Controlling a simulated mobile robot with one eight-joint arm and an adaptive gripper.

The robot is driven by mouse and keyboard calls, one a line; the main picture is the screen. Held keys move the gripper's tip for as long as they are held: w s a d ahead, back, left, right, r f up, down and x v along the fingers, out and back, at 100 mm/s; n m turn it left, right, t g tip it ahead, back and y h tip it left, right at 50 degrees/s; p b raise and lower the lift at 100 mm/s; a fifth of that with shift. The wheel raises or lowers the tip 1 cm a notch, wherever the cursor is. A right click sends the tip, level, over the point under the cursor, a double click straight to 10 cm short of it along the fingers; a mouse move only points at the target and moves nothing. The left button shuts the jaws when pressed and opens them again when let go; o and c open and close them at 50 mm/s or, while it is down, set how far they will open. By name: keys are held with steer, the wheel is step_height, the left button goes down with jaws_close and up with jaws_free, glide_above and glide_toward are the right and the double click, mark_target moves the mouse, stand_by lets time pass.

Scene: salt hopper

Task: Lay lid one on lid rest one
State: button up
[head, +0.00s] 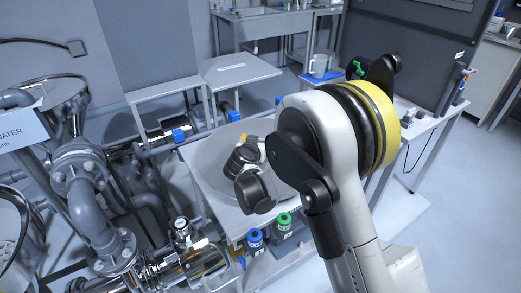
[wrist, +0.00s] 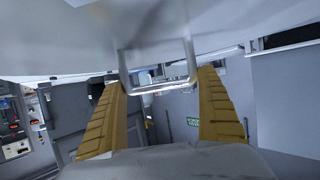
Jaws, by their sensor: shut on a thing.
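My gripper (wrist: 163,78) shows two yellow ribbed fingers in the wrist view, shut on a metal loop handle (wrist: 160,91). The handle joins a broad, smooth grey surface, the lid (wrist: 70,35), which fills the top of the wrist view. In the head view the lid looks like a large grey disc (head: 212,152) over the white hopper stand, partly hidden by my arm; whether it touches anything beneath cannot be told. My fingertips (head: 243,137) show there only as a bit of yellow. A flat grey-topped stand with a small label (head: 238,68) looks like a lid rest; its number is unreadable.
A second pale stand (head: 165,90) is at the left by the wall. Grey pipes and valves (head: 95,205) crowd the left. A bench with a jug (head: 319,65) is behind my arm. Open floor (head: 470,190) lies right.

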step_height(320, 180, down, 3)
steer(key=shift+f+b, duration=0.15)
steer(key=shift+b, duration=0.6)
